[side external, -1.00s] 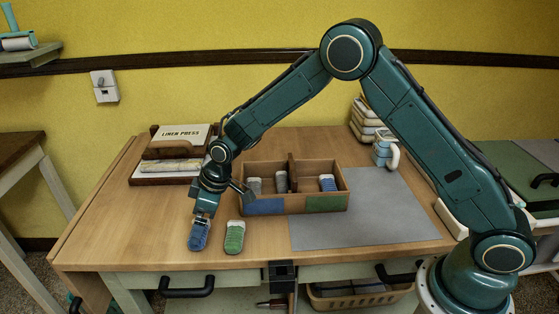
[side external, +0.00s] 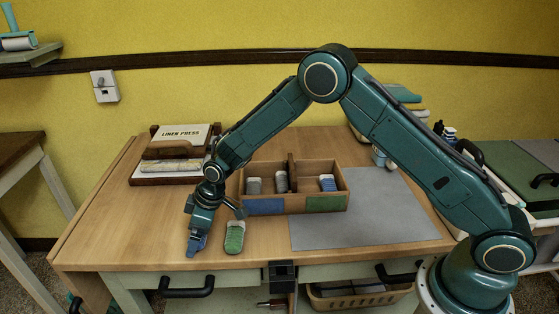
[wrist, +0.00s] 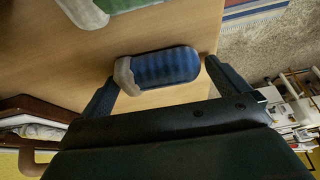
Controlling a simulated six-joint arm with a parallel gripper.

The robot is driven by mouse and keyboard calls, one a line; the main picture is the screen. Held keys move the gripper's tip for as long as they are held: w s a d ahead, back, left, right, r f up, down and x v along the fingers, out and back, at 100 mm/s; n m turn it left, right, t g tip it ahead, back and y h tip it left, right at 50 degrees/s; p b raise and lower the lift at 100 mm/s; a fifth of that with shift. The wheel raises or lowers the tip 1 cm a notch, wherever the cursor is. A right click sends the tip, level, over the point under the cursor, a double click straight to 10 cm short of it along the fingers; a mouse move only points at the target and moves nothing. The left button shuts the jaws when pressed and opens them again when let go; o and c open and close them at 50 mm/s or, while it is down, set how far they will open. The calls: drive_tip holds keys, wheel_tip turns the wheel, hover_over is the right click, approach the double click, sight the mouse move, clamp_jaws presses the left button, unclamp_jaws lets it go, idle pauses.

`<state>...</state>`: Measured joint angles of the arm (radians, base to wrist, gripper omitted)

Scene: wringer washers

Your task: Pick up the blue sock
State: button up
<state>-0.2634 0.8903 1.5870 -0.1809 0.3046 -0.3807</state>
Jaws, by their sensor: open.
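The blue sock (wrist: 163,69) lies on the wooden table near its front edge, with a grey-white end toward the left in the wrist view. In the side view the blue sock (side external: 197,245) shows only in part below my gripper. My gripper (wrist: 160,80) is open, its two fingers apart near the two ends of the sock in the wrist view. In the side view my gripper (side external: 198,233) is low over the sock and hides most of it. I cannot tell whether the fingers touch it.
A green sock (side external: 235,237) lies just right of the blue one. Behind stands a wooden divided box (side external: 300,203) holding several rolled socks. A grey mat (side external: 370,225) covers the table's right side. A linen press (side external: 178,150) stands at the back left.

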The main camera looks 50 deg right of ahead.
drive_tip(key=c, duration=0.8)
drive_tip(key=shift+o, duration=0.2)
drive_tip(key=shift+r, duration=0.1)
wheel_tip(320, 180, up, 20)
idle(0.5)
drive_tip(key=shift+d, duration=0.15)
idle(0.3)
drive_tip(key=s+d+f, duration=0.2)
drive_tip(key=d, duration=0.7)
drive_tip(key=s+d+f, duration=0.2)
drive_tip(key=d, duration=0.8)
drive_tip(key=s+d+f, duration=0.2)
drive_tip(key=d, duration=0.8)
drive_tip(key=shift+s, duration=0.4)
drive_tip(key=s+d+f, duration=0.1)
drive_tip(key=s+d, duration=0.4)
drive_tip(key=d, duration=0.2)
drive_tip(key=shift+s+f, duration=0.25)
drive_tip(key=shift+s, duration=0.1)
